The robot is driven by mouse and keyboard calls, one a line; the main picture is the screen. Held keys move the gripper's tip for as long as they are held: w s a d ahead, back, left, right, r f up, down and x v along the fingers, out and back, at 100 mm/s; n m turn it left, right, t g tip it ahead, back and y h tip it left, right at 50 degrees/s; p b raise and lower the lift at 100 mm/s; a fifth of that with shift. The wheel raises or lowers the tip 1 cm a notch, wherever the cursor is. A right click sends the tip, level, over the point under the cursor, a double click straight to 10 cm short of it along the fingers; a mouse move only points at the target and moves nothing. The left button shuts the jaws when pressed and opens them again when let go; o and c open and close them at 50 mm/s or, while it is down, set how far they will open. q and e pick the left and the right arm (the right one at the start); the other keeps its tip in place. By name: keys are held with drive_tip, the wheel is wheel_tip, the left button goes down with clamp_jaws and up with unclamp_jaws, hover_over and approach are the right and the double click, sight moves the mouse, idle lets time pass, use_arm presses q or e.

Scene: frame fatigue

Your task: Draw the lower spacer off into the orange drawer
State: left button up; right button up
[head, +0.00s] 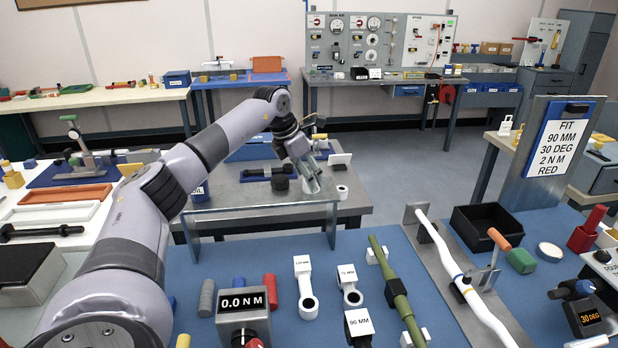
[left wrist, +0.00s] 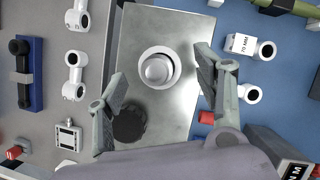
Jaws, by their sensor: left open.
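My left gripper (head: 313,180) is open in the head view, above the far edge of the blue-topped bench. In the left wrist view its two fingers (left wrist: 162,75) stand apart with nothing gripped between them. Between them shows a pale ring (left wrist: 146,54) around a silver dome (left wrist: 157,70), over a grey metal plate (left wrist: 150,25). I cannot tell whether this ring is the lower spacer; any stack below it is hidden. A shallow orange drawer or tray (head: 80,195) lies on the left bench. My right gripper is not in view.
A black knurled knob (left wrist: 130,123) is on the plate beside the left finger. A torque display (head: 243,302), white links (head: 305,285), a green tube (head: 395,290) and a black bin (head: 483,226) crowd the blue bench. An orange bin (head: 267,64) stands on the back bench.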

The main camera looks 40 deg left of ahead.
use_arm(q)
drive_tip(key=shift+x, duration=0.9)
drive_tip(key=shift+r, duration=0.1)
drive_tip(key=c, duration=1.4)
